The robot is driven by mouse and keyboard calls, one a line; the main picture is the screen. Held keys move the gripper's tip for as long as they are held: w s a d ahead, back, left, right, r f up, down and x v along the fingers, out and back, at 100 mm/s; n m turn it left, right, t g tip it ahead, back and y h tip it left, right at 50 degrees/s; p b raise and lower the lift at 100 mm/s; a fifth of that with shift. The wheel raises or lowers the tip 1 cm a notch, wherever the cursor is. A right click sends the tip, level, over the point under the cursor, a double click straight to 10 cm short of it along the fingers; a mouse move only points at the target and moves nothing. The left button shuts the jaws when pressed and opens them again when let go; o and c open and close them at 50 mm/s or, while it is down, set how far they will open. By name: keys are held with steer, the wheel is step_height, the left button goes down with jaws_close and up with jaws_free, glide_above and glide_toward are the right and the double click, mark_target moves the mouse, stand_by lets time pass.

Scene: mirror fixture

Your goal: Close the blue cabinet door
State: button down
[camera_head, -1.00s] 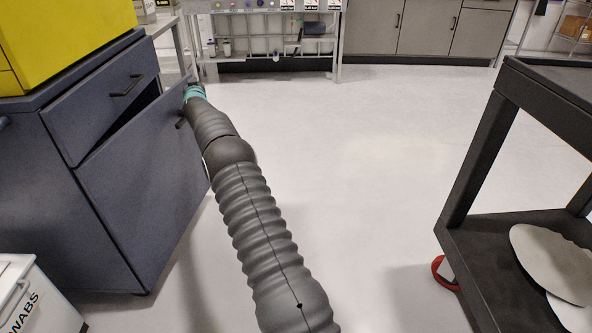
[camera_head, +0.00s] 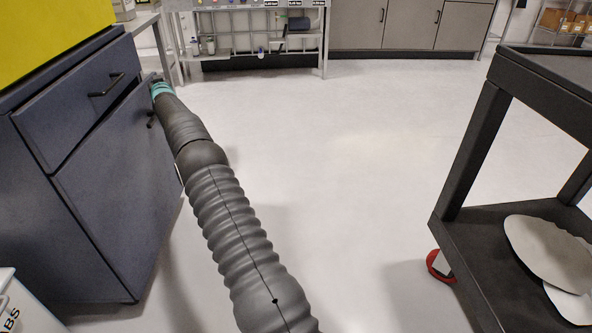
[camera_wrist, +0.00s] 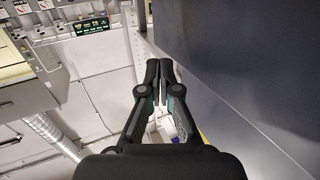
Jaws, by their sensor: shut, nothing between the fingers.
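The blue cabinet (camera_head: 22,185) stands at the left in the head view. Its door (camera_head: 112,190), below a drawer, is ajar, with a thin dark wedge of gap along its top. My arm reaches forward along the door's outer face to its far edge, near a dark handle (camera_head: 151,120). In the head view my gripper's fingers are hidden beyond the teal wrist ring. In the wrist view my gripper (camera_wrist: 160,68) is shut and empty. A dark blue panel (camera_wrist: 240,70) fills the right side there, close beside the fingers; I cannot tell whether they touch it.
The drawer (camera_head: 85,100) above the door has a black handle. A yellow box (camera_head: 45,35) sits on the cabinet. A white bin (camera_head: 15,305) stands at the lower left. A black cart (camera_head: 470,245) stands at the right. The floor (camera_head: 350,170) between is clear.

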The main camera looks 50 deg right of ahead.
steer(key=shift+d, duration=0.15)
stand_by(0.3)
steer(key=s+d+b, duration=0.5)
steer(key=s+d, duration=0.5)
stand_by(0.6)
